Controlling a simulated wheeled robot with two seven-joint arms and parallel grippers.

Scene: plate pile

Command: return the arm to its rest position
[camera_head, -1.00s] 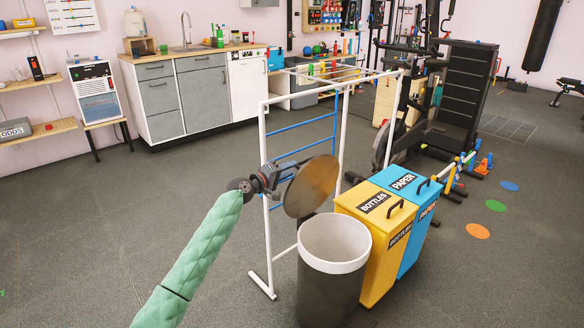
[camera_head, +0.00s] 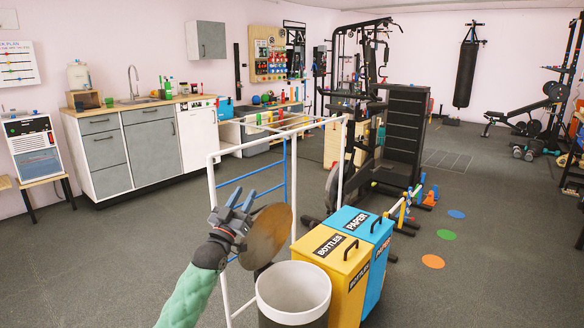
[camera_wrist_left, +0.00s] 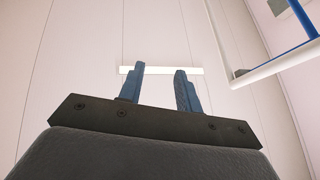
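My left arm, in a green sleeve, rises from the bottom of the head view to my left gripper (camera_head: 243,194). Its two blue fingers point upward and stand apart with nothing between them. In the left wrist view the same fingers (camera_wrist_left: 160,72) are also apart and empty, against a pale wall. A round brown disc (camera_head: 268,236) is tilted just right of the gripper in the head view. The gripper overlaps its left edge; I cannot tell whether they touch or what supports the disc. My right gripper is not in view.
A white-rimmed bin (camera_head: 293,283), a yellow bottles bin (camera_head: 335,262) and a blue paper bin (camera_head: 376,262) stand right of my arm. A white-framed rack (camera_head: 213,190) stands behind the gripper. Open floor (camera_head: 100,250) lies to the left.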

